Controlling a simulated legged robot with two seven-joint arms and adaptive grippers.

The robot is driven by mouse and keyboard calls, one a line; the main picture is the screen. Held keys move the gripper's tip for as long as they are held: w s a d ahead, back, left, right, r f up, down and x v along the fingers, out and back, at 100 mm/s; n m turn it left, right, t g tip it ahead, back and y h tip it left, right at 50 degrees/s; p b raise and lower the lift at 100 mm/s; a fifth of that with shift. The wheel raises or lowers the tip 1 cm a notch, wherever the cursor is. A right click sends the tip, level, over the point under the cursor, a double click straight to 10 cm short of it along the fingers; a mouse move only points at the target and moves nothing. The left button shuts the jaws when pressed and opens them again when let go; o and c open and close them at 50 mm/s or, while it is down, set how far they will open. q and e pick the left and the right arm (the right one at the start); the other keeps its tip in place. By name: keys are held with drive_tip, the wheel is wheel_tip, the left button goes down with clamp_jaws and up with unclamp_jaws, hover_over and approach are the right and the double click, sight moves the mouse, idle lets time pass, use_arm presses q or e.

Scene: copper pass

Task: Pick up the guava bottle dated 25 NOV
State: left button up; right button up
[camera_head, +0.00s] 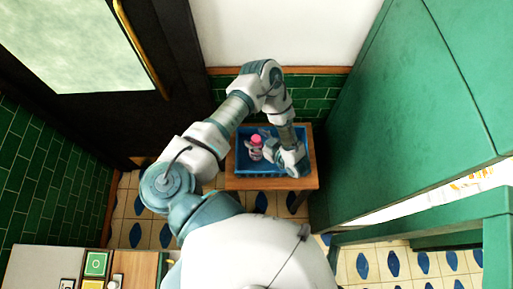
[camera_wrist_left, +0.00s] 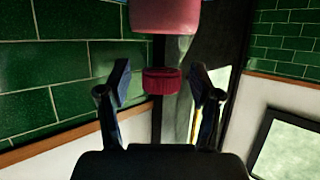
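A pink-topped bottle (camera_head: 256,140) stands in a blue crate (camera_head: 243,167) on a small wooden table. In the left wrist view its red cap (camera_wrist_left: 162,82) and pink body (camera_wrist_left: 165,14) show, upside down in the picture. No label or date can be read. My left gripper (camera_head: 266,148) reaches into the crate from the right, beside the bottle. In the left wrist view my left gripper (camera_wrist_left: 160,98) has its two fingers spread, with the cap in line between them and gaps on both sides. My right gripper is not in view.
The wooden table (camera_head: 271,184) stands against a green-tiled wall. A large green cabinet (camera_head: 405,110) is close on the right, and a dark door frame (camera_head: 180,85) is on the left. A counter (camera_head: 35,268) with small items is at lower left.

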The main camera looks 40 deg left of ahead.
use_arm(q)
drive_tip(key=shift+a, duration=0.15)
clamp_jaws()
